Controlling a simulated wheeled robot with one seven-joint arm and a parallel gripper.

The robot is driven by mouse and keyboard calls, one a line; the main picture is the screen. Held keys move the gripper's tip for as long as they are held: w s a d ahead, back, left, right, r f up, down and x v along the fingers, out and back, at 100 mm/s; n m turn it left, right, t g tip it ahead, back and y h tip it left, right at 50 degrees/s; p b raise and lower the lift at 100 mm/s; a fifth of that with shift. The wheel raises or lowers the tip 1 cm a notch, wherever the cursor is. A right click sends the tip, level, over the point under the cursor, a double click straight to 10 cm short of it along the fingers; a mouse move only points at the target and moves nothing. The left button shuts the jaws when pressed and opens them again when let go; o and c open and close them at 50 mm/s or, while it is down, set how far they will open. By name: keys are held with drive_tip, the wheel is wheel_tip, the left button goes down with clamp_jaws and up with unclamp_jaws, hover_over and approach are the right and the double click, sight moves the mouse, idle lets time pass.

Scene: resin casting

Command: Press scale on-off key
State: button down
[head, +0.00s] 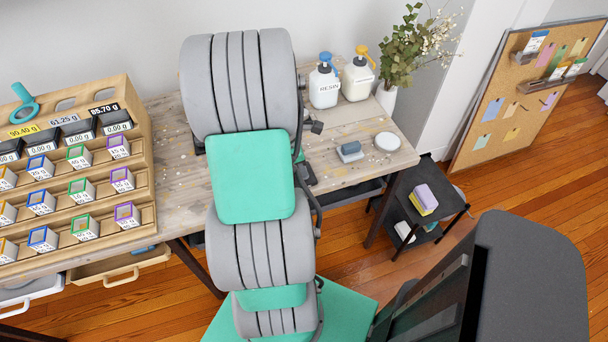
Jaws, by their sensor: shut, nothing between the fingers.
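The scale cannot be made out for certain. A dark object (308,174) shows just right of my grey and green arm on the table, mostly hidden behind it, and may be part of the scale. Its on-off key is not visible. My arm rises through the middle of the view and covers the centre of the table. My gripper is hidden behind the arm, so its place relative to the scale does not show.
A wooden tiered rack (140,130) with small labelled boxes stands left on the table (335,178). A resin bottle (324,86), a second pump bottle (357,80) and a plant vase (387,97) stand at back right. A grey block (349,151) and white disc (387,142) lie nearer.

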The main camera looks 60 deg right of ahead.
drive_tip(key=shift+f, duration=0.35)
wheel_tip(320, 180, up, 5)
drive_tip(key=p, duration=0.4)
drive_tip(key=shift+r+p, duration=0.15)
drive_tip(key=shift+p, duration=0.25)
